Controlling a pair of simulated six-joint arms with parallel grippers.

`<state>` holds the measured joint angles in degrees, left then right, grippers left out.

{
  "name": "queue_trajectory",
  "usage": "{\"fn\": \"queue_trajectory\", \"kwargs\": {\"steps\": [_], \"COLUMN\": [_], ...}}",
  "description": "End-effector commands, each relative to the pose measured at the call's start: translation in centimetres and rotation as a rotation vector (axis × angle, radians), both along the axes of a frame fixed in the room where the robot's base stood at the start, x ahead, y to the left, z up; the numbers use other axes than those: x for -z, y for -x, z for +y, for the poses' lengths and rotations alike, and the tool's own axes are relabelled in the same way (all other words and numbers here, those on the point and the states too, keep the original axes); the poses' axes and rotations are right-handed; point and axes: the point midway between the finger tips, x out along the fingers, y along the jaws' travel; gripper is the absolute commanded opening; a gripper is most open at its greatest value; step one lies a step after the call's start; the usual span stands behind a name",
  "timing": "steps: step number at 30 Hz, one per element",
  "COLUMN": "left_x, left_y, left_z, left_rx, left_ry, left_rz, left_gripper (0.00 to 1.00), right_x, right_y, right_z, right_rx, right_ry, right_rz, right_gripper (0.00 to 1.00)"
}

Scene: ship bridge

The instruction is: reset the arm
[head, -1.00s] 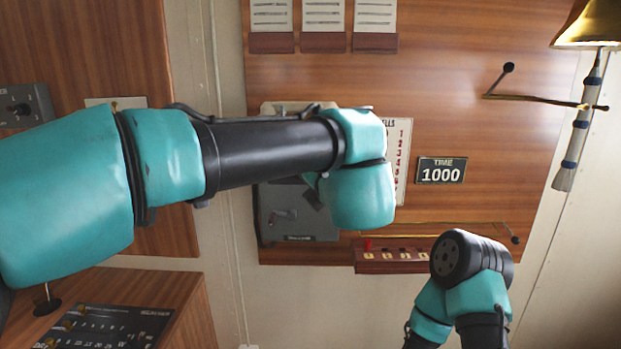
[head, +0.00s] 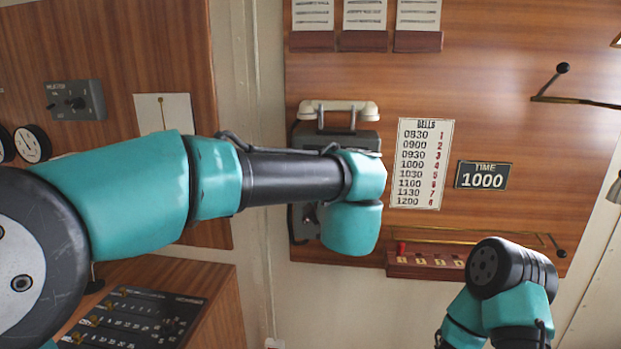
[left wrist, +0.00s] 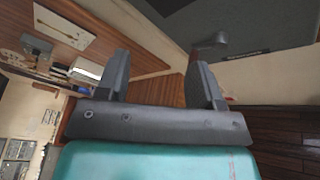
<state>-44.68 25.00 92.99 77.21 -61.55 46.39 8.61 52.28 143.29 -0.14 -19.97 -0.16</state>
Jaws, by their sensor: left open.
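My left gripper (left wrist: 158,62) is open and empty in the left wrist view, its two dark fingers apart. Beyond them is a dark grey panel (left wrist: 262,22) with a small grey crank-like handle (left wrist: 211,40) by the right finger; I cannot tell whether they touch. In the head view my left arm reaches across a grey wall telephone (head: 350,138) with a pale handset, and its wrist hides the left gripper. Part of a grey box (head: 299,222) shows beside that wrist. My right arm is at the lower right; its gripper is not in view.
A bells card (head: 421,163), a time sign (head: 481,176) and a red box with a row of labels (head: 428,268) are on the wooden wall board. A brass rod with a black knob (head: 562,69) sticks out at upper right. A console (head: 140,318) stands at lower left.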

Motion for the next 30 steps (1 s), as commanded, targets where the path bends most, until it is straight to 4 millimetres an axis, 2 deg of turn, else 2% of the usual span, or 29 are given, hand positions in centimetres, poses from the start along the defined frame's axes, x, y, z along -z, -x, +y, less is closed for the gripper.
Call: {"fn": "queue_trajectory", "kwargs": {"steps": [1, 3, 9, 11, 17, 20, 23, 26, 30], "left_x": [1.4, 2.8, 6.2, 7.3, 13.4, 17.2, 21.9, 27.5, 35.2], "left_y": [-1.4, -2.9, -5.9, -6.6, -7.8, -8.1, -8.1, -7.5, -5.4], "left_z": [1.6, 3.3, 7.3, 8.3, 9.9, 11.1, 12.5, 14.4, 17.0], "left_rx": [-0.010, -0.012, -0.004, 0.003, 0.090, 0.146, 0.224, 0.329, 0.505], "left_ry": [-0.016, -0.028, -0.056, -0.068, -0.276, -0.390, -0.522, -0.667, -0.851], "left_rz": [-0.009, -0.029, -0.059, -0.061, 0.044, 0.109, 0.190, 0.288, 0.422], "left_gripper": [0.61, 0.61, 0.61, 0.61, 0.61, 0.61, 0.61, 0.61, 0.61], "right_x": [0.0, 0.0, 0.0, 0.0, 0.0, 0.0, 0.0, 0.0, 0.0], "right_y": [0.0, 0.0, 0.0, 0.0, 0.0, 0.0, 0.0, 0.0, 0.0], "right_z": [0.0, 0.0, 0.0, 0.0, 0.0, 0.0, 0.0, 0.0, 0.0], "right_rx": [0.000, 0.000, 0.000, 0.000, 0.000, 0.000, 0.000, 0.000, 0.000], "right_ry": [0.000, 0.000, 0.000, 0.000, 0.000, 0.000, 0.000, 0.000, 0.000], "right_rz": [0.000, 0.000, 0.000, 0.000, 0.000, 0.000, 0.000, 0.000, 0.000], "right_gripper": [0.43, 0.43, 0.43, 0.43, 0.43, 0.43, 0.43, 0.43, 0.43]}}
